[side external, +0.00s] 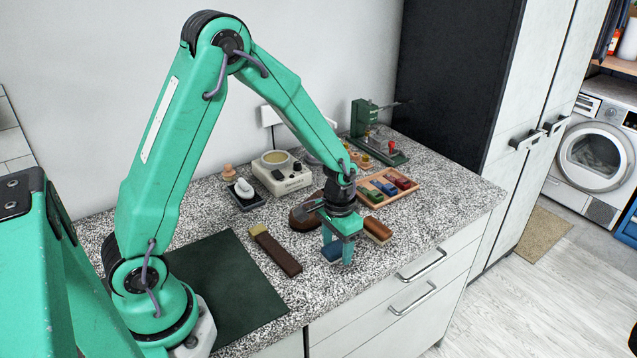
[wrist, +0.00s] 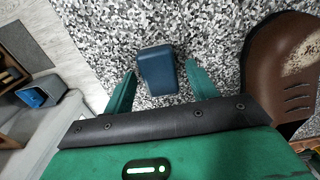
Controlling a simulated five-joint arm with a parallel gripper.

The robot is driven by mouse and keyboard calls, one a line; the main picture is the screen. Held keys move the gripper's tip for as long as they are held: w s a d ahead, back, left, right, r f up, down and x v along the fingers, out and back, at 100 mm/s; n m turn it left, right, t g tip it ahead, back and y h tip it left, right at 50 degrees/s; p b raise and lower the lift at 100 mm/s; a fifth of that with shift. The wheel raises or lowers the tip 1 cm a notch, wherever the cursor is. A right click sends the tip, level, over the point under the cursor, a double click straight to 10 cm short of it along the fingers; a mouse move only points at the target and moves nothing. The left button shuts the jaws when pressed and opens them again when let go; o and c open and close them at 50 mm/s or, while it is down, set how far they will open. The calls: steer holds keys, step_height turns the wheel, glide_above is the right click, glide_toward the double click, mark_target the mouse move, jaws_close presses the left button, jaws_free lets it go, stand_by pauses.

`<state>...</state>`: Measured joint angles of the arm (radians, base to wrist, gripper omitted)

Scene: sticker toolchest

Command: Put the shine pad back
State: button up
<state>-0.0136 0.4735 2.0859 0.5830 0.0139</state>
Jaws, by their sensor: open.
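A blue pad (side external: 329,253), which I take to be the shine pad, lies on the speckled worktop near the front edge. In the wrist view the blue pad (wrist: 158,70) sits between my fingers, with a gap on each side. My gripper (side external: 338,250) is open and pointed down over it, partly hiding it in the side view. The open fingers also show in the wrist view (wrist: 160,88).
A brown shoe (side external: 299,217) is close behind my gripper. A wooden brush (side external: 377,230) lies to its right, and a long brush (side external: 275,250) to its left. A dark green mat (side external: 225,285) is clear. A cream device (side external: 283,174) stands behind.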

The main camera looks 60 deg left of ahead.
mark_target(337, 246)
steer(key=shift+r, duration=0.1)
step_height(337, 246, up, 12)
stand_by(0.8)
steer(key=shift+r, duration=0.1)
stand_by(0.4)
steer(key=s+r+t, duration=0.2)
steer(key=s+r, duration=0.3)
steer(key=s, duration=0.3)
steer(key=s+r+t, duration=0.3)
steer(key=s+r, duration=0.3)
steer(key=s, duration=0.2)
steer(key=shift+s+d+r+t, duration=0.25)
steer(key=shift+s+t, duration=0.05)
steer(key=shift+s, duration=0.1)
